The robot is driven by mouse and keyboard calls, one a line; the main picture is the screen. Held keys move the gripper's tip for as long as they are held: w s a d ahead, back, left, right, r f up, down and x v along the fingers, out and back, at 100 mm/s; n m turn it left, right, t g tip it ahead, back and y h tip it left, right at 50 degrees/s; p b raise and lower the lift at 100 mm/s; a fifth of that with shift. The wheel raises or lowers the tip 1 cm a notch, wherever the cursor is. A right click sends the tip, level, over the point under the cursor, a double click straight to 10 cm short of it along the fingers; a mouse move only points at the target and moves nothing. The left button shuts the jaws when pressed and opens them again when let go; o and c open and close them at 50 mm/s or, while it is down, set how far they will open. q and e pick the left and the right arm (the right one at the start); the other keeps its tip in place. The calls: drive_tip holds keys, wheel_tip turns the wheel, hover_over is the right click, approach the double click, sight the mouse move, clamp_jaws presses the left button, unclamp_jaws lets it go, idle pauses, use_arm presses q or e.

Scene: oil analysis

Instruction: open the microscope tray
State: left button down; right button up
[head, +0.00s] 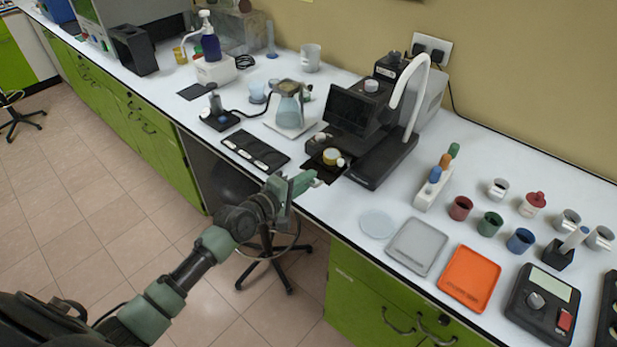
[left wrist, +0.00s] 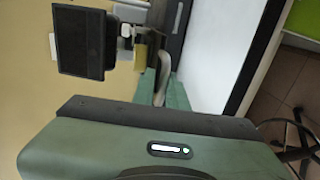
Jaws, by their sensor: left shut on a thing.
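The microscope (head: 372,140) is a black device with a screen (head: 350,111) and a pale curved arm, standing near the bench's front edge. Its dark tray (head: 318,166) is out at the front, carrying a small yellowish round piece (head: 332,156). My left gripper (head: 312,180) is at the bench edge, right at the tray's front. In the left wrist view, its green fingers (left wrist: 160,92) are shut around a grey curved handle (left wrist: 166,75); the screen (left wrist: 82,40) shows beyond. The exact finger contact is partly hidden. My right gripper is out of view.
A black mat with slides (head: 255,151) lies left of the tray, with a flask (head: 289,105) behind. A pale disc (head: 377,224), a grey tray (head: 416,246) and an orange tray (head: 469,278) lie to the right. A stool (head: 268,258) stands below the bench.

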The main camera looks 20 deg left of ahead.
use_arm(q)
drive_tip(key=c, duration=1.6)
unclamp_jaws()
drive_tip(key=shift+s+f, duration=0.25)
drive_tip(key=shift+f, duration=0.15)
drive_tip(key=shift+o, duration=0.3)
drive_tip(key=shift+w, duration=0.15)
drive_tip(key=shift+r, duration=0.15)
drive_tip(key=v, duration=0.7)
drive_tip(key=shift+s+b, duration=0.3)
drive_tip(key=shift+b, duration=0.05)
